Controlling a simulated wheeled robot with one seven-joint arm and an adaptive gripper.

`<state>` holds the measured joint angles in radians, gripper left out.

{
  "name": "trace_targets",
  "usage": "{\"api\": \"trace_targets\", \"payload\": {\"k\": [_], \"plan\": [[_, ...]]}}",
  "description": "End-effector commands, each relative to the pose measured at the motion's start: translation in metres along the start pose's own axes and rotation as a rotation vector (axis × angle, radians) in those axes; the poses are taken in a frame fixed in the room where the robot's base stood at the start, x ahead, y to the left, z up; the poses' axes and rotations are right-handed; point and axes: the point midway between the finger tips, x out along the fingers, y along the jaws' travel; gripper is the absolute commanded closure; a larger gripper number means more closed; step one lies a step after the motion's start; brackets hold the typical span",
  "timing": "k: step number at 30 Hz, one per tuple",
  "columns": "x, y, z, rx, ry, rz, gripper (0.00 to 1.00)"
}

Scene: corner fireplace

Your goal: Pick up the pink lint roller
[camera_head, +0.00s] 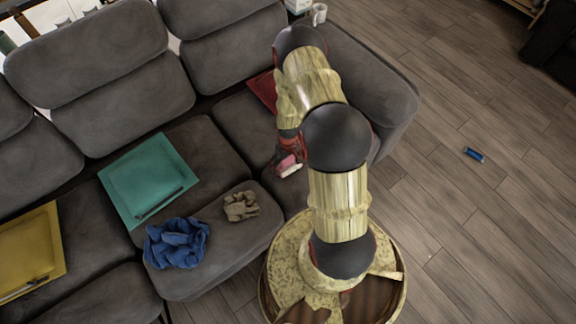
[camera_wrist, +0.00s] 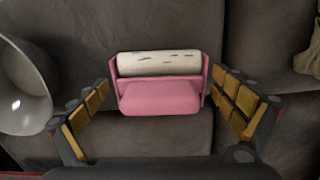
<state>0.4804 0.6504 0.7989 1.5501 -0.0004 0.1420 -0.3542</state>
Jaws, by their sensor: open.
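The pink lint roller (camera_wrist: 160,98) lies on the grey sofa seat, its white roll at the far side of the pink frame in the wrist view. My gripper (camera_wrist: 161,88) is open, with one yellow-padded finger on each side of the roller and gaps between. It holds nothing. In the head view, a pink and white piece (camera_head: 289,165) shows at the sofa seat beside my arm, probably the roller. My gripper is mostly hidden there behind the arm links.
A pale rounded vessel (camera_wrist: 22,92) stands left of my gripper in the wrist view. On the grey sofa (camera_head: 225,215) lie a blue cloth (camera_head: 176,243), a tan crumpled cloth (camera_head: 241,206), a teal folder (camera_head: 148,180) and a yellow one (camera_head: 30,245). A blue object (camera_head: 474,155) lies on open floor.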

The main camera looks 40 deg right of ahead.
Motion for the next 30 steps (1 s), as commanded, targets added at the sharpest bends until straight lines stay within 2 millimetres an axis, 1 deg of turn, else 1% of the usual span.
{"api": "trace_targets", "payload": {"k": [2, 24, 30], "plan": [[-0.0008, 0.0000, -0.0001, 0.000, 0.000, 0.000, 0.04], [-0.0008, 0.0001, 0.0000, 0.000, 0.000, 0.000, 0.45], [-0.0009, 0.0001, 0.0001, 0.000, 0.000, 0.000, 0.45]]}}
